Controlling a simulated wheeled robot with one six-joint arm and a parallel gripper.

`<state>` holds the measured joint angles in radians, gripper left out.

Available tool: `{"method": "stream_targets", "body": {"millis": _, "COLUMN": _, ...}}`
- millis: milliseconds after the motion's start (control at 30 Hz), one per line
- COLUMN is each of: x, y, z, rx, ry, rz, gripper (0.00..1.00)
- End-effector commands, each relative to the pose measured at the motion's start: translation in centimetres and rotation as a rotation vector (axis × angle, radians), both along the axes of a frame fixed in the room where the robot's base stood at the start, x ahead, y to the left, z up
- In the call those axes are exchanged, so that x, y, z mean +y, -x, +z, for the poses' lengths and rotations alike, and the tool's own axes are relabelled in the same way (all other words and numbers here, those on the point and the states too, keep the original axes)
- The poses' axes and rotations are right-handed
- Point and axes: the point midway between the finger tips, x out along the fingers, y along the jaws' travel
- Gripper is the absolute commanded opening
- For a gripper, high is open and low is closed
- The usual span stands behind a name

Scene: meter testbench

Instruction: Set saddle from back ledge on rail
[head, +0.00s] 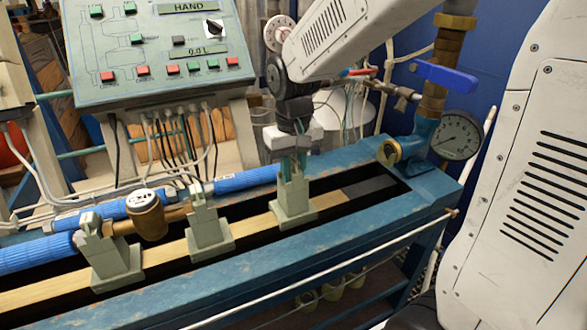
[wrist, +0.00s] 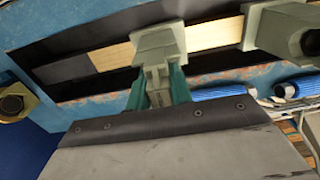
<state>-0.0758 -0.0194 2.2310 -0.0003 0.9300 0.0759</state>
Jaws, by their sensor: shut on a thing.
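The grey-green saddle (head: 294,208) is upright on the pale wooden rail (head: 326,202), at the right end of the row of saddles. Its base looks down on the rail, though full seating cannot be told. My gripper (head: 293,168) reaches down from above and is shut on the saddle's upper part. In the wrist view the teal fingers of my gripper (wrist: 162,88) clasp both sides of the saddle (wrist: 160,50), whose foot lies over the rail (wrist: 205,40). The back ledge is not clearly in view.
Two other saddles (head: 210,232) (head: 112,262) stand left on the rail, with a brass meter (head: 148,216) and blue pipes (head: 246,180) behind. A valve with pressure gauge (head: 457,136) stands at the right end. A control panel (head: 150,50) is behind.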

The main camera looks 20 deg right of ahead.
Motion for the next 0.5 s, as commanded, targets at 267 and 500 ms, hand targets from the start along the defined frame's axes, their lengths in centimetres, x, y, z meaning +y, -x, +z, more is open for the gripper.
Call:
{"method": "stream_targets", "body": {"millis": 267, "x": 0.0, "y": -0.03, "z": -0.26, "rx": -0.001, "ry": 0.0, "rz": 0.0, "gripper": 0.0}}
{"method": "stream_targets", "body": {"millis": 500, "x": 0.0, "y": -0.04, "z": -0.53, "rx": -0.001, "ry": 0.0, "rz": 0.0, "gripper": 0.0}}
